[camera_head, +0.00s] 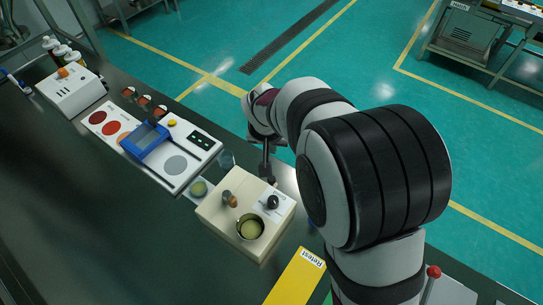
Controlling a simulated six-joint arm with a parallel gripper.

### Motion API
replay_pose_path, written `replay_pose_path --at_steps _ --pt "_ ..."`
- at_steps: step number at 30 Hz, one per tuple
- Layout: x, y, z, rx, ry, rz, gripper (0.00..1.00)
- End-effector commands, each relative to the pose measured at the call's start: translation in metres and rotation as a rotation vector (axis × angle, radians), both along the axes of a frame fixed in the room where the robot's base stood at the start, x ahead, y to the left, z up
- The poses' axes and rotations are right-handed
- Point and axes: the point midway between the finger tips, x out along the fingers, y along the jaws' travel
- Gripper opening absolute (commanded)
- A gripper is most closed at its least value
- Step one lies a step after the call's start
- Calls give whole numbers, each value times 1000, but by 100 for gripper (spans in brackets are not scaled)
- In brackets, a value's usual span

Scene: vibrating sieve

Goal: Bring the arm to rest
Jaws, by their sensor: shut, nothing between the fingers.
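My arm reaches in from the right side of the head view and bends down at its far end. My gripper (268,172) points downward, small and partly dark, just beyond the back edge of a cream box-shaped device (222,222). Its fingers look shut with nothing held. The device has a round metal cup (249,229) with yellowish material in it, a black knob (273,202) and a brown-tipped part (230,199). Whether the gripper touches the device cannot be told.
Left of the device are a small dish (199,189), a clear cup (227,160), a balance-like unit (190,172) with a blue tray (145,139), and a card with red discs (96,117). A yellow "Retest" area (294,281) lies in front. Dark bench at left is clear.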

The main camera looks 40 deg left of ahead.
Motion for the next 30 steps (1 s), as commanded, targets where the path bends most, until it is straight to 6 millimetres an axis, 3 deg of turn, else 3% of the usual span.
replay_pose_path --at_steps 3,8,10,11,13,14,15,17,18,21,25,27,30 --pt "-4 -2 15 1 0 0 0" --pt "-6 -4 19 -1 1 -1 0" --pt "-4 -15 24 -3 6 -24 0" --pt "-1 -26 29 -5 12 -50 0" --pt "4 -73 47 -16 44 -146 0" --pt "3 -100 56 -20 63 -202 0" --pt "-4 -141 68 -26 98 -287 0" --pt "-25 -199 83 -25 160 -417 0" --pt "-45 -233 90 -18 204 -503 0" --pt "-108 -293 99 27 315 -698 0" --pt "-174 -318 96 104 421 -863 0" --pt "-191 -320 93 128 450 -902 0" --pt "-197 -320 92 137 462 -916 0"
